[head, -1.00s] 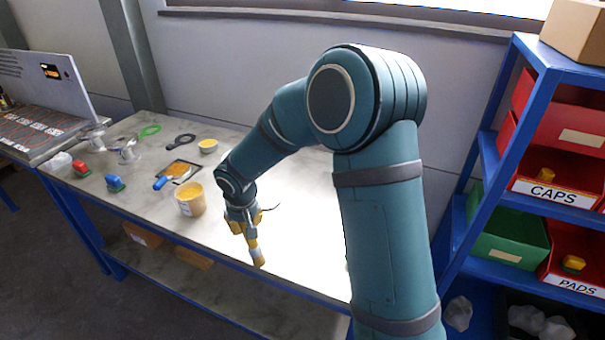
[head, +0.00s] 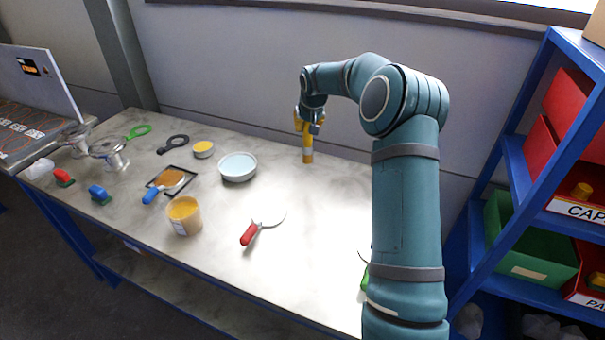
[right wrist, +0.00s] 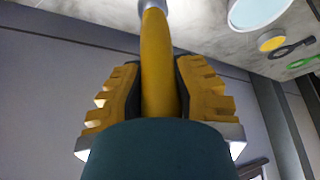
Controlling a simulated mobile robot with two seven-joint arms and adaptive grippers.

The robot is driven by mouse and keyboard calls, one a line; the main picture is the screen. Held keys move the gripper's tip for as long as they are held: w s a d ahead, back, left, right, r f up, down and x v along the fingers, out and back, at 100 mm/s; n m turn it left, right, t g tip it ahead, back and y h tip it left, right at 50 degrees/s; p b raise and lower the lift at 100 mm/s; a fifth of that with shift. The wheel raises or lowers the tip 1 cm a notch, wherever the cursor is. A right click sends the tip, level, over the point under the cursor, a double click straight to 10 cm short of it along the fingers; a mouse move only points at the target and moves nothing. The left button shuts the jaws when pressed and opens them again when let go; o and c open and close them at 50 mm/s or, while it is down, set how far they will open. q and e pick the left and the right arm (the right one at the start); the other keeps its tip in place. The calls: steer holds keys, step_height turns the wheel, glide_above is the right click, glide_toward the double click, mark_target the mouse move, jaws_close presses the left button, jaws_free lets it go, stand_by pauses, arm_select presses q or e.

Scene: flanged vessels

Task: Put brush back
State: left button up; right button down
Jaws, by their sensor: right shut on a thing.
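My right gripper (head: 309,122) is shut on a yellow-handled tool, which looks like the brush (head: 308,154). It points downward at the back of the table, right of a pale blue dish (head: 238,167). I cannot tell whether its lower end touches the tabletop. In the right wrist view the yellow handle (right wrist: 158,65) runs between the two yellow ridged fingers (right wrist: 160,95), with a silver collar at its far end. The bristles are not clear in either view. My left gripper is not in view.
A yellow-filled pot (head: 185,216), a red-handled disc tool (head: 262,224) and a blue-handled tool on a dark-framed tray (head: 180,190) lie on the table (head: 320,240). A blue shelf (head: 515,160) with bins stands right. A green object is partly hidden by my arm.

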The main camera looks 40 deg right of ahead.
mark_target(307, 150)
steer(key=f, duration=0.5)
steer(key=shift+w+d, duration=0.25)
steer(key=shift+w, duration=0.1)
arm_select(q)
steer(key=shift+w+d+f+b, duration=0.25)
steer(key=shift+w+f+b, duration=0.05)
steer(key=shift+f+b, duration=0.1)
arm_select(e)
step_height(307, 150, down, 5)
steer(key=shift+w, duration=0.1)
steer(key=shift+f, duration=0.2)
steer(key=c, duration=0.9)
jaws_free()
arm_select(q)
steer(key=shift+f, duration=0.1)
